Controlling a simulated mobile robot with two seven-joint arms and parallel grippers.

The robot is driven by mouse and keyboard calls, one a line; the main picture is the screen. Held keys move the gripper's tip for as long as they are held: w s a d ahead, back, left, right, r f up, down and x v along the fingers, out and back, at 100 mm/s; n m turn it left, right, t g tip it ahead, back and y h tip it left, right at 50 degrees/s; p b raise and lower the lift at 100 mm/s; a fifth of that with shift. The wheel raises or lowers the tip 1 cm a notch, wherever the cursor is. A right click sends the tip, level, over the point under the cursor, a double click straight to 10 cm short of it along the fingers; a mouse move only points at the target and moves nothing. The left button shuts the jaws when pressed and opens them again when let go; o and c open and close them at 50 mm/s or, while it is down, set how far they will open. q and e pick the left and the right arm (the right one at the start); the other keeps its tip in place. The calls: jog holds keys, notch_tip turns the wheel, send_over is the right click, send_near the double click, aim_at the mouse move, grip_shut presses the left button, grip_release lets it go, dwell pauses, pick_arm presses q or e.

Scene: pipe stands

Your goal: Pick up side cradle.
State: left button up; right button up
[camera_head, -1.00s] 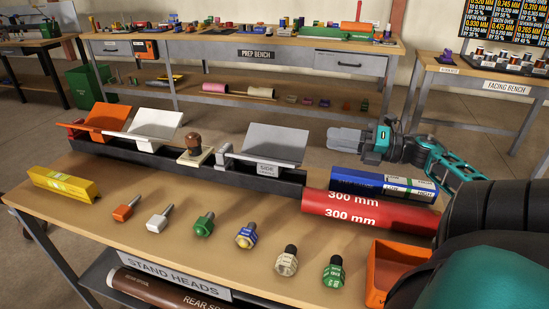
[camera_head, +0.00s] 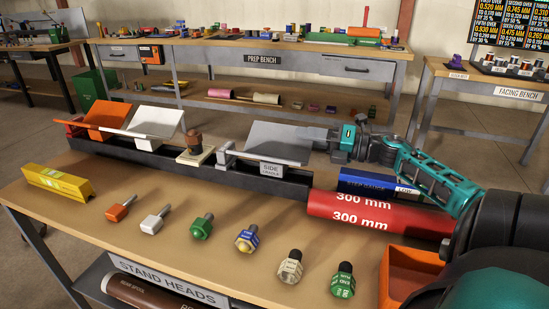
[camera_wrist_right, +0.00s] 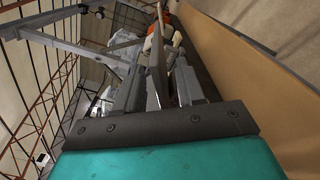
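The side cradle (camera_head: 280,140) is a grey angled trough with a "SIDE CRADLE" label, seated at the right end of the dark rack on the bench. My right gripper (camera_head: 318,137) is at its right end, fingers pointing left along the rack and overlapping the tray's edge in the head view. In the right wrist view, the cradle's thin grey plate (camera_wrist_right: 157,65) runs up ahead between the fingers (camera_wrist_right: 160,92), which look apart. Contact with the plate cannot be made out. My left gripper is in neither view.
The dark rack (camera_head: 240,179) also holds a wooden-knobbed piece (camera_head: 194,145), a white cradle (camera_head: 153,122) and an orange cradle (camera_head: 106,115). A red 300 mm tube (camera_head: 375,212), a blue step gauge (camera_head: 365,183) and an orange bin (camera_head: 405,262) lie below my right arm. Several stand heads line the front.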

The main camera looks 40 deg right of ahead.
aim_at(292, 134)
jog(key=x, duration=0.4)
jog(key=shift+r+b, duration=0.1)
jog(key=shift+b, duration=0.25)
grip_shut()
jog(key=shift+r, duration=0.1)
